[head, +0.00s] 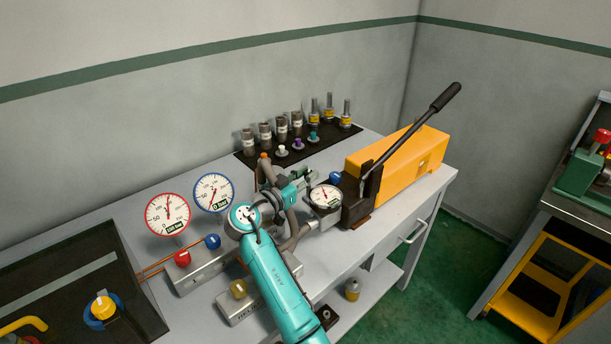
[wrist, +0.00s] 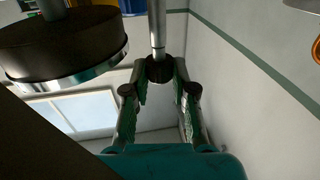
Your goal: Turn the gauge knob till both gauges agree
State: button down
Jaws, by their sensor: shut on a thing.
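In the head view a red-rimmed gauge (head: 168,214) and a blue-rimmed gauge (head: 214,193) stand side by side on a manifold. The red-rimmed needle points nearly straight up; the blue-rimmed one leans right of upright. A red knob (head: 181,258) and a blue knob (head: 212,241) sit on the manifold. A third dial (head: 325,197) is beside the orange pump, with a blue knob (head: 335,177) behind it. My gripper (head: 308,174) is by this dial. In the wrist view its fingers are shut on a dark round knob (wrist: 158,68) on a silver rod.
The orange pump (head: 400,165) has a long dark lever (head: 410,130) rising to the right. A black mat (head: 245,158) with several fittings lies behind my arm. Bare benchtop shows at the left back.

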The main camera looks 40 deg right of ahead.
aim_at(306, 173)
jog(key=c, duration=0.9)
grip_release()
jog(key=shift+c, duration=0.2)
notch_tip(306, 173, up, 10)
jog(key=shift+f, duration=0.1)
